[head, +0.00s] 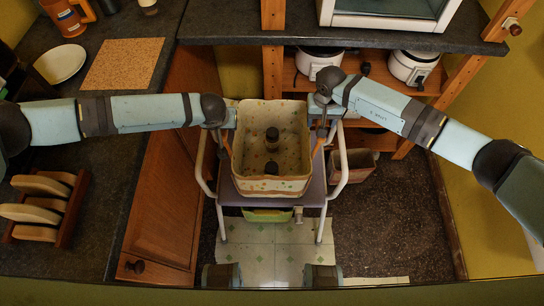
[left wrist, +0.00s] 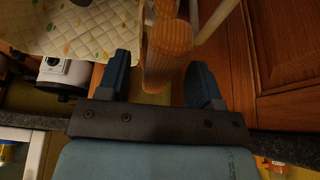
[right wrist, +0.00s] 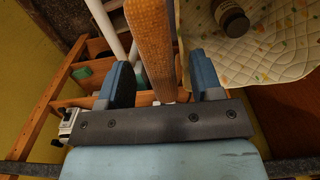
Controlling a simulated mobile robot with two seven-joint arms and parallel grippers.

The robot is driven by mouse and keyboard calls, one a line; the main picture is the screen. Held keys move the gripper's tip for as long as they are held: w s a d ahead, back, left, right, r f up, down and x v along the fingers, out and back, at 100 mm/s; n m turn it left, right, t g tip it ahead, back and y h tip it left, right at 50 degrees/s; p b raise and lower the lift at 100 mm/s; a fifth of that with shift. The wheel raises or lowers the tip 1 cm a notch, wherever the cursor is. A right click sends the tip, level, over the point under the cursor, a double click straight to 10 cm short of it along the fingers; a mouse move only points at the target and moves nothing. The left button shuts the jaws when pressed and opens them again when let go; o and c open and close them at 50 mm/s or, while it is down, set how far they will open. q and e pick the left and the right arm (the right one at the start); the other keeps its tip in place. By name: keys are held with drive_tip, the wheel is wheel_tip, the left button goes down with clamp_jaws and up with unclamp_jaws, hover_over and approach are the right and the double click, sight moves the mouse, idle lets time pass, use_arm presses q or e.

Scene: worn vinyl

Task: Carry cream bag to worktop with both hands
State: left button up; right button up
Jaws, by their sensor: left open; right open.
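The cream bag (head: 268,186), open-topped and spotted, stands upright on a mauve-topped stool (head: 232,198) with pale tube rails. Two dark-lidded jars (head: 272,135) are inside it. My left gripper (head: 222,134) is at the bag's left side, open, with the orange strap handle (left wrist: 168,50) between its fingers. My right gripper (head: 322,126) is at the right side, open, with the other orange handle (right wrist: 152,50) between its fingers. Neither is closed on a handle. The dark worktop (head: 110,190) runs along the left; another dark worktop (head: 225,22) is at the back.
Shelves with white cookers (head: 414,68) stand behind the bag.

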use_arm(q)
drive_tip(key=shift+x, duration=1.35)
use_arm(e)
drive_tip(key=shift+f, duration=1.4)
use_arm(q)
clamp_jaws()
use_arm(e)
clamp_jaws()
